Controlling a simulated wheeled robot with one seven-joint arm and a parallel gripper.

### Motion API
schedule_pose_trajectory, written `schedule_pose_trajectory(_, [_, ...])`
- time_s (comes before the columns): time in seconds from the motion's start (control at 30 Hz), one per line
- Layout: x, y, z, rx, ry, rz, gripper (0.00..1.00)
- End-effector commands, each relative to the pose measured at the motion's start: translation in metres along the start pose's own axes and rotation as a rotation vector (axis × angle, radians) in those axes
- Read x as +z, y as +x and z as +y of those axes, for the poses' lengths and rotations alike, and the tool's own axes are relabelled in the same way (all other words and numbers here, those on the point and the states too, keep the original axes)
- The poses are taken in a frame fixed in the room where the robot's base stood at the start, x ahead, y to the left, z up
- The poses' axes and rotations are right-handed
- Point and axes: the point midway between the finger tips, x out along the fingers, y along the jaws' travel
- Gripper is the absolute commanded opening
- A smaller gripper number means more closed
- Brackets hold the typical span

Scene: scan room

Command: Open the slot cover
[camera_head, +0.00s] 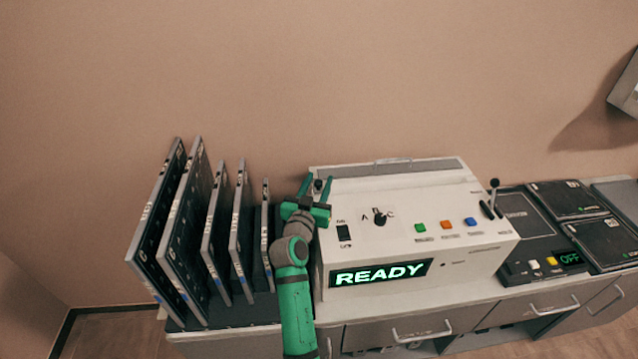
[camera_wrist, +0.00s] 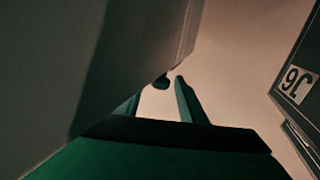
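The white machine (camera_head: 400,200) carries a lit READY display (camera_head: 380,274). A long pale panel (camera_head: 400,172) runs along its top rear; I cannot tell for sure whether this is the slot cover. A small dark knob (camera_head: 318,185) stands at the machine's left side. My gripper (camera_head: 316,184) is there, fingers spread, with the knob between them in the head view. In the wrist view, the dark knob (camera_wrist: 160,82) shows near the tips of my open gripper (camera_wrist: 159,90), beside the machine's grey side (camera_wrist: 110,60). I see no clear contact with it.
Several dark plates (camera_head: 218,230) stand upright in a rack close to my arm's left; a labelled one (camera_wrist: 296,85) shows at right in the wrist view. A black lever (camera_head: 493,195) rises at the machine's right end. Flat dark panels (camera_head: 567,200) lie further right.

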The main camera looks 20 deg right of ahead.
Motion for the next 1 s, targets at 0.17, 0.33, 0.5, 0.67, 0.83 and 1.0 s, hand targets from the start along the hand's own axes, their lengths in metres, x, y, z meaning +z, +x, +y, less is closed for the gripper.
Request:
schedule_pose_trajectory(0.17, [0.0, -0.006, 0.0, 0.0, 0.0, 0.0, 0.37])
schedule_pose_trajectory(0.33, [0.001, -0.031, 0.0, -0.001, 0.001, 0.0, 0.37])
schedule_pose_trajectory(0.5, [0.001, -0.057, 0.001, 0.0, 0.0, 0.0, 0.37])
schedule_pose_trajectory(0.67, [0.001, -0.072, 0.001, 0.0, 0.0, 0.0, 0.37])
schedule_pose_trajectory(0.83, [0.0, -0.076, 0.001, 0.001, 0.0, 0.0, 0.37])
schedule_pose_trajectory(1.0, [0.0, -0.075, 0.001, 0.001, 0.0, 0.0, 0.37])
